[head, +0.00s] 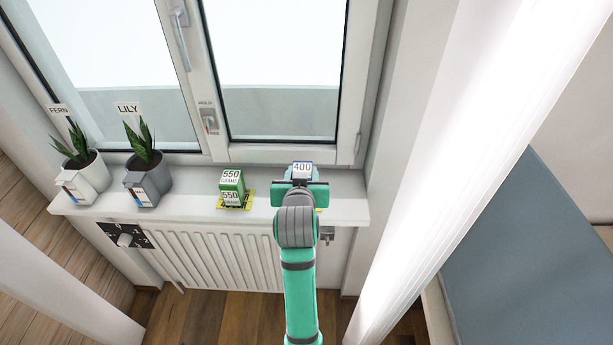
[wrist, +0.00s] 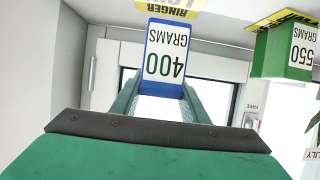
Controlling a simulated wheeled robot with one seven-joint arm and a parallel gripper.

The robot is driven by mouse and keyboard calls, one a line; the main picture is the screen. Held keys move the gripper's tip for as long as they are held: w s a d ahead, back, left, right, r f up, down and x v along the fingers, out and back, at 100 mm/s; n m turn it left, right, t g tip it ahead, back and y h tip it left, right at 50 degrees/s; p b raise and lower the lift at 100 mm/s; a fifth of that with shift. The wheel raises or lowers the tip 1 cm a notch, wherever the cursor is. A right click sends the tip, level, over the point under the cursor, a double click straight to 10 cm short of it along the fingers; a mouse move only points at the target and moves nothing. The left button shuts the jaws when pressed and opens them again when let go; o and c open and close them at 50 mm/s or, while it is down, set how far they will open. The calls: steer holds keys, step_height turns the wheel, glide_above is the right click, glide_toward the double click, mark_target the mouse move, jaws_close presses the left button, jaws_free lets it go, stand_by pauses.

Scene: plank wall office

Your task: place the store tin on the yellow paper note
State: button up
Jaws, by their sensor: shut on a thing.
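My gripper (head: 301,184) is shut on a blue tin (wrist: 165,55) with a white "400 GRAMS" label, at the right part of the white windowsill. The tin's top (head: 302,168) shows above the gripper in the head view. The wrist view is upside down; in it a yellow strip lettered "RINGER" (wrist: 165,8) shows just beyond the tin's lower end. A bit of yellow also shows beside my gripper in the head view; the rest is hidden. I cannot tell whether the tin touches it. A green "550 GRAMS" tin (head: 232,187) stands on a yellow-and-black patterned piece (head: 249,200) to the left.
Two potted plants stand on the left of the windowsill (head: 345,208), labelled FERN (head: 85,176) and LILY (head: 148,180). The window (head: 280,70) is behind, a radiator (head: 215,255) below. The sill between the plants and the green tin is clear.

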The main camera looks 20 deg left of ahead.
steer(key=shift+w+f, duration=0.35)
steer(key=shift+f, duration=0.05)
steer(key=f, duration=0.3)
steer(key=shift+w, duration=0.4)
steer(key=shift+f, duration=0.35)
steer(key=shift+f, duration=0.15)
steer(key=o, duration=1.4)
steer(key=shift+c, duration=0.2)
